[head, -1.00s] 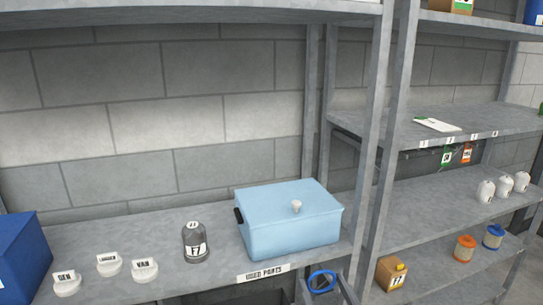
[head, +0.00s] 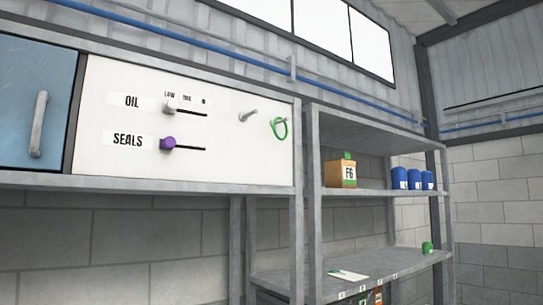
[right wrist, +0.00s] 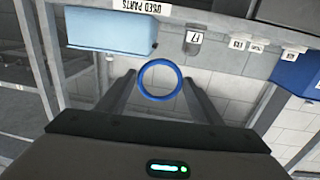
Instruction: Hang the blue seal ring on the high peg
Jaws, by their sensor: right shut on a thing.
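The blue seal ring (right wrist: 160,98) shows in the right wrist view, between the fingertips of my right gripper (right wrist: 160,82), which is shut on it. The ring is round and its open middle faces the camera. In the head view a white panel carries a short grey peg (head: 248,116), which is bare. To its right a green ring (head: 280,129) hangs on the panel; whatever holds it is hardly visible. My right gripper and the blue ring are outside the head view. My left gripper is in no current view.
The panel has a white OIL knob (head: 170,106) and a purple SEALS knob (head: 168,143) on slots. Right of it stands a grey shelf rack (head: 312,200) with an F6 box (head: 341,173) and blue containers (head: 414,179). A light blue box (right wrist: 110,30) shows in the wrist view.

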